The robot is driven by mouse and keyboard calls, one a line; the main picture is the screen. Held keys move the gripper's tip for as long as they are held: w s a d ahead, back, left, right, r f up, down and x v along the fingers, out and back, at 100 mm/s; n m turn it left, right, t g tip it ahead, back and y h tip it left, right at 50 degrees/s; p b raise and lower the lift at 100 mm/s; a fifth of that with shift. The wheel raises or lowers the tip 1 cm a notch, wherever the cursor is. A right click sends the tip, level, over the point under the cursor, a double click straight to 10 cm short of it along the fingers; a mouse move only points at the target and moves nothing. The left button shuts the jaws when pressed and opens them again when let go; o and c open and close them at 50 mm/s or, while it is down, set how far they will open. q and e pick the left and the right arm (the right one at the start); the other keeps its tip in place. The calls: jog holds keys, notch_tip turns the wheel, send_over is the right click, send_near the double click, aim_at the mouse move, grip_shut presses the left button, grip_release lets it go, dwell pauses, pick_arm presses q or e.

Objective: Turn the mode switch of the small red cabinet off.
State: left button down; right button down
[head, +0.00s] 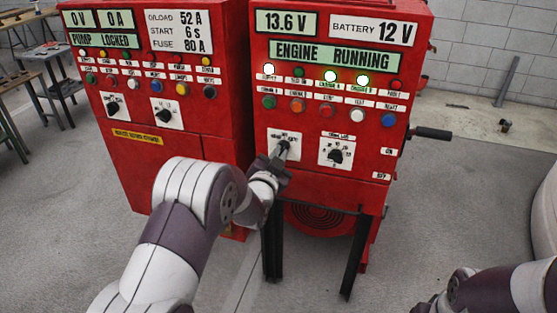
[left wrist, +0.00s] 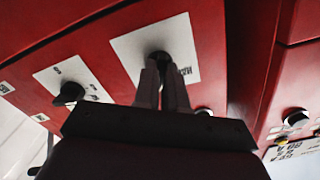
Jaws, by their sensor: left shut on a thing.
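The small red cabinet (head: 350,187) stands at the right in the head view, with its "ENGINE RUNNING" display lit. Its mode switch (left wrist: 158,55) is a dark knob on a white plate (head: 274,141). My left gripper (head: 283,152) reaches the plate from below and is shut on the mode switch. In the left wrist view, both fingers (left wrist: 165,77) close around the knob and hide most of it. The knob's pointing direction is hidden. My right arm shows at the bottom right of the head view; its gripper is out of view.
A second dark selector (head: 335,156) sits just right of the mode switch. A black side handle (head: 432,133) sticks out at the right. A larger red cabinet (head: 180,145) stands close on the left. Workbenches (head: 40,52) are at the far left.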

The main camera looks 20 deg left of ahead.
pick_arm(q)
jog(key=shift+r+n+b, duration=0.1)
jog(key=shift+n+b, duration=1.45)
jog(key=shift+n, duration=1.15)
jog(key=shift+r, duration=0.1)
jog(key=c, duration=1.2)
grip_release()
